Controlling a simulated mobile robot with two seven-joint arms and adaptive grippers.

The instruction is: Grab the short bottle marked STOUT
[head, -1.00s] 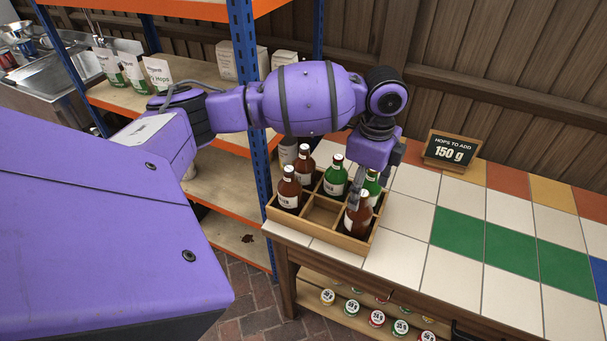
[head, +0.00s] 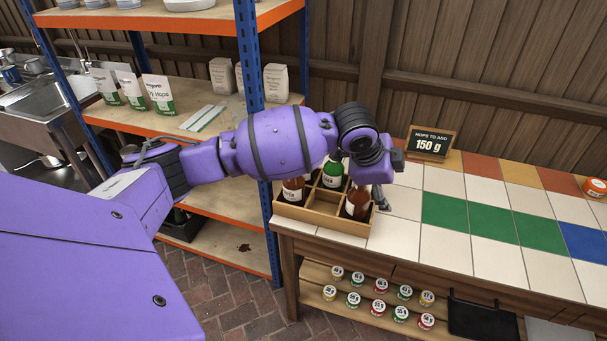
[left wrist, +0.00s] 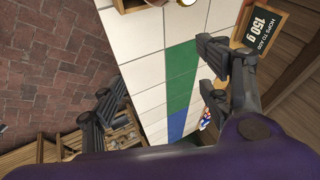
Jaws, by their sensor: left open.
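A wooden divided crate (head: 322,222) stands at the left end of the tiled counter. In the head view it holds a brown bottle (head: 293,191) at the left, a green bottle (head: 333,175) behind, and a brown bottle (head: 357,204) at the right; my arm hides part of the crate. The labels are too small to read, so I cannot tell which is STOUT. My left gripper (head: 383,200) is beside the crate's right edge, by the right brown bottle. In the left wrist view the left gripper (left wrist: 158,92) is open and empty over the tiles. My right gripper is not in view.
A sign reading 150 g (head: 432,143) stands at the counter's back. A blue-post shelf (head: 255,130) is close on the left. Several small lidded jars (head: 380,286) sit on the lower shelf.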

